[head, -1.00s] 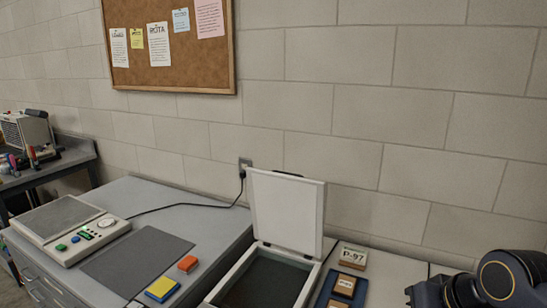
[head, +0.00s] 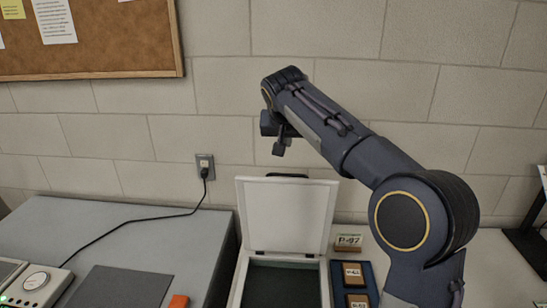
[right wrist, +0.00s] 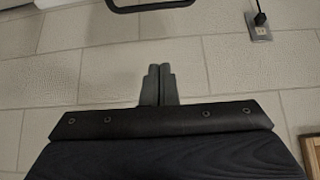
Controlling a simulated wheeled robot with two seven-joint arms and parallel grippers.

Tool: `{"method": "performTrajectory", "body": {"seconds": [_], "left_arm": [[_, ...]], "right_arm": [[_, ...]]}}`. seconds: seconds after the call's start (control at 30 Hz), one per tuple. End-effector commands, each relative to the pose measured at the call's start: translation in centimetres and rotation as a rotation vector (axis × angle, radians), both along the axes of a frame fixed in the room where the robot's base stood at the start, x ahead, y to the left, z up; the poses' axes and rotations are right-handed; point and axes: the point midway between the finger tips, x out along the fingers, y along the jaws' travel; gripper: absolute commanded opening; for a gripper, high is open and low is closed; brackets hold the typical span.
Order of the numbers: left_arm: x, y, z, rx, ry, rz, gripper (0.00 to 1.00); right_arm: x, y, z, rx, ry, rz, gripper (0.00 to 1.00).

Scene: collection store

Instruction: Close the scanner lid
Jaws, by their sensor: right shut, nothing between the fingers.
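The scanner (head: 240,285) stands on the counter with its white lid (head: 287,215) raised upright against the wall side. The dark glass bed (head: 280,287) is uncovered. A black handle (head: 288,175) sits on the lid's top edge; what looks like this handle is a dark loop (right wrist: 150,6) at the top of the right wrist view. My right gripper (head: 280,148) is above the lid, apart from it. Its fingers (right wrist: 158,72) are shut together and empty in the right wrist view. My left gripper is not in view.
A blue tray (head: 368,270) with small labelled blocks lies right of the scanner, with a P-97 sign (head: 348,242) behind it. A cable runs left from the wall outlet (head: 205,165). A dark mat (head: 118,288) and an orange block (head: 179,301) lie at left.

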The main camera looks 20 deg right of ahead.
Motion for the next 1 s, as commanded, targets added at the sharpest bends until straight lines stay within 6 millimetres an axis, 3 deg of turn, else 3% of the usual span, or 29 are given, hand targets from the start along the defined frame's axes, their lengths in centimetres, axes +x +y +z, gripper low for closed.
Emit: {"method": "performTrajectory", "body": {"seconds": [0.17, 0.57, 0.73, 1.0], "left_arm": [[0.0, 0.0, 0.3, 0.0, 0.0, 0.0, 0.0], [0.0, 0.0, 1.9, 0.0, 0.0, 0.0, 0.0], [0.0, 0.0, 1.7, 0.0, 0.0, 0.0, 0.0], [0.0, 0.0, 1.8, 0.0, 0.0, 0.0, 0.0]], "right_arm": [[1.0, -0.5, -1.5, -0.002, 0.004, -0.003, 0.0], [5.7, -2.8, -8.0, -0.001, 0.006, 0.0, 0.0], [3.4, -1.6, -8.5, 0.0, 0.002, 0.004, 0.0], [2.1, -1.0, -9.1, 0.0, 0.001, 0.001, 0.0]]}}
